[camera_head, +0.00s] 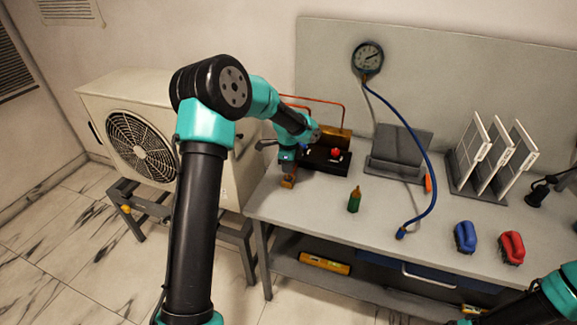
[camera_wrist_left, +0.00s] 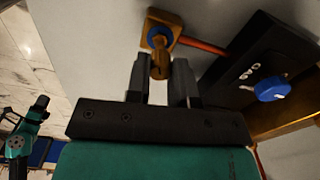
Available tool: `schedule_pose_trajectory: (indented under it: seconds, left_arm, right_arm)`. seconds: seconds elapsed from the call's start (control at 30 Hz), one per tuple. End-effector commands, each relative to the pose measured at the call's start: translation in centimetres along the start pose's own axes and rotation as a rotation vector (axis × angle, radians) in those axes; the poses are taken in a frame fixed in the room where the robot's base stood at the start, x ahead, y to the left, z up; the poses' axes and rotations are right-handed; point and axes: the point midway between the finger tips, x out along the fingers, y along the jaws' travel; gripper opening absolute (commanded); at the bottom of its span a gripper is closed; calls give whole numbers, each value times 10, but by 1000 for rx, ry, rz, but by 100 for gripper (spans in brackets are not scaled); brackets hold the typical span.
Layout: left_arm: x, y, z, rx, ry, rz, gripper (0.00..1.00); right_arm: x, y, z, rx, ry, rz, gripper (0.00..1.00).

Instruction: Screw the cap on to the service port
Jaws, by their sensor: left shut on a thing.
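My left gripper (camera_head: 288,170) points down at the left end of the bench. In the left wrist view its two dark fingers (camera_wrist_left: 161,82) are shut on a small brass piece, which looks like the cap (camera_wrist_left: 160,66). Just beyond the cap is the service port, seen as a blue ring (camera_wrist_left: 157,38) on a square brass base (camera_wrist_left: 173,23). The cap lines up with the port and overlaps it in this view. I cannot tell whether the threads are engaged. Of my right arm only links show at the lower right of the head view; its gripper is out of frame.
A black block (camera_wrist_left: 275,48) with a blue knob (camera_wrist_left: 272,88) stands close to the port; a red knob (camera_head: 336,154) shows in the head view. A green bottle (camera_head: 354,201), a blue hose (camera_head: 424,190) and a gauge (camera_head: 367,58) are further right.

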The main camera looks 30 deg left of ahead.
Motion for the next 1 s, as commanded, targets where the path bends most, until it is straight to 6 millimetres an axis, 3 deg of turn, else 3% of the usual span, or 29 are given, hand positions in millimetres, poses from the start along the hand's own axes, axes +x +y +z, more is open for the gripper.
schedule_pose_trajectory:
  seconds: [1.0]
  left_arm:
    - [22, 0, 0, 0, 0, 1, 0]
  right_arm:
    - [0, 0, 0, 0, 0, 0, 50]
